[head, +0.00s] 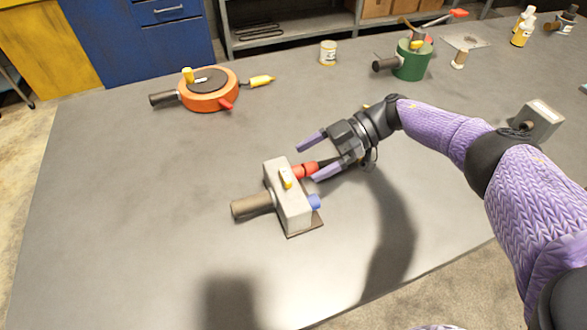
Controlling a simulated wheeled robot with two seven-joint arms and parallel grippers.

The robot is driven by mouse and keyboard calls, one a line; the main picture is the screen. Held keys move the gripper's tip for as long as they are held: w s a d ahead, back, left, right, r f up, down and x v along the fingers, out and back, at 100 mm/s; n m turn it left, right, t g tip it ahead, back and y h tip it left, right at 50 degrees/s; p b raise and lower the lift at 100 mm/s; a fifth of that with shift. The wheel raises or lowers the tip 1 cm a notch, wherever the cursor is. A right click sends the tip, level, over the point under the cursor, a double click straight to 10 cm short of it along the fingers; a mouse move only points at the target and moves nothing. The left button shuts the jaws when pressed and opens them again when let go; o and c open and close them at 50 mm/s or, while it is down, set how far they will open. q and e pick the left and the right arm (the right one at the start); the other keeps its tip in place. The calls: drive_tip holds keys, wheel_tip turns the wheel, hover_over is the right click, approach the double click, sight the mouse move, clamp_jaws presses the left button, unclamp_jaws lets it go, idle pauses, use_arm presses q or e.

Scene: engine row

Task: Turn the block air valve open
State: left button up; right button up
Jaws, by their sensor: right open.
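A pale grey block engine (286,200) stands on the table near the middle of the view. A brown cylinder (252,205) sticks out of its left side. A small yellow lever (286,178) sits on its top, a blue knob (314,202) is on its right side, and a red part (304,171) with a dark stem is at its far right. I cannot tell for sure which is the air valve. My right gripper (307,163) is open, its purple fingers pointing left beside the red part. The lower finger overlaps the red part; contact is unclear. My left gripper is out of view.
An orange round engine (208,92) stands at the far left and a green one (411,62) at the far right. A tin (328,52) stands between them. A grey box-like unit (538,121) is at the right. The table left of the block is clear.

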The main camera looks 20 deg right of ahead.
drive_tip(key=v, duration=0.4)
drive_tip(key=shift+d+b, duration=0.35)
drive_tip(key=shift+b, duration=0.05)
